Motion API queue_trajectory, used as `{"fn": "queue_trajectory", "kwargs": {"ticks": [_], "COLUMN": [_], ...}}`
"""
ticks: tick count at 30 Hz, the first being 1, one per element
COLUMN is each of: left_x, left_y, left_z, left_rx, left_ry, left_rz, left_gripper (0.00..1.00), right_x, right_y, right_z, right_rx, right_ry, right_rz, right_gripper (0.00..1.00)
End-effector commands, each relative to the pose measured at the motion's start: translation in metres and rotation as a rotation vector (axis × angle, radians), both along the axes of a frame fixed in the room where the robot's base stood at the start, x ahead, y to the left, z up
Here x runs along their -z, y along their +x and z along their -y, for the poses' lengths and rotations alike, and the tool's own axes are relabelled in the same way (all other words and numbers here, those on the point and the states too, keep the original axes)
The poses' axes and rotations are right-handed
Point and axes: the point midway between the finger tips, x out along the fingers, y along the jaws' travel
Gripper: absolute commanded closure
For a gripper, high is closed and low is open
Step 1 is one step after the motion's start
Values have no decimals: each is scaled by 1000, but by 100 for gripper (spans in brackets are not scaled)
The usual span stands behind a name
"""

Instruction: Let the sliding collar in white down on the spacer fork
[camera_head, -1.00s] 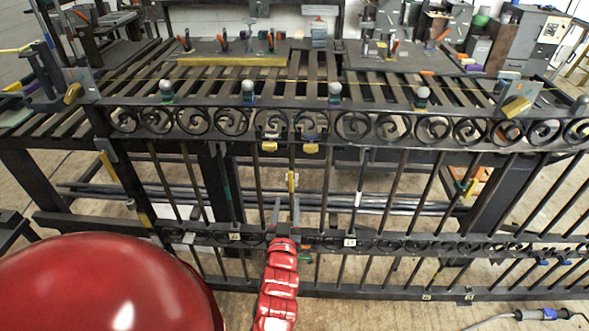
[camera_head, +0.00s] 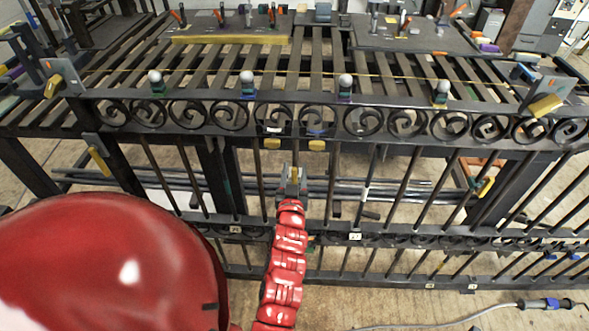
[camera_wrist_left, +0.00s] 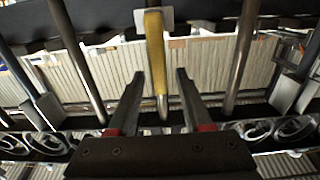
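My left gripper (camera_head: 291,180) is in front of the gate, between the upper scroll rail and the lower rail. In the left wrist view its two fingers (camera_wrist_left: 160,76) are apart, and a bar with a long yellow sleeve (camera_wrist_left: 156,55) shows between them. I cannot tell whether they touch it. A white plate (camera_wrist_left: 166,14) shows at the sleeve's top. A white band (camera_head: 364,193), perhaps the white collar, is on a bar right of the gripper. Yellow-handled pieces (camera_head: 317,145) sit under the upper rail; I cannot tell which piece is the spacer fork. My right gripper is not in view.
The upper scroll rail (camera_head: 230,116) crosses above the gripper, and the lower rail (camera_head: 400,240) crosses below. Upright bars stand close on both sides. A slatted bench (camera_head: 200,72) with tools lies behind. A cable (camera_head: 440,322) lies on the floor at front right.

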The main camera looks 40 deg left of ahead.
Motion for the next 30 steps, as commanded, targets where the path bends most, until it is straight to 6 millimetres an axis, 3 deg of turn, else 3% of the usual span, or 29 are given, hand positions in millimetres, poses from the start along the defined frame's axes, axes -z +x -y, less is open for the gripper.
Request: {"fn": "queue_trajectory", "kwargs": {"ticks": [1, 8, 30], "left_x": [0, 0, -1], "left_y": [0, 0, 0], "left_z": [0, 0, 0], "left_rx": [0, 0, 0], "left_ry": [0, 0, 1], "left_rz": [0, 0, 1], "left_gripper": [59, 100, 100], "right_x": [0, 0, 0], "right_y": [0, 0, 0], "right_z": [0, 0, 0], "right_rx": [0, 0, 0], "right_ry": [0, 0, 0], "right_rz": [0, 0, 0], "right_gripper": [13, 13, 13]}}
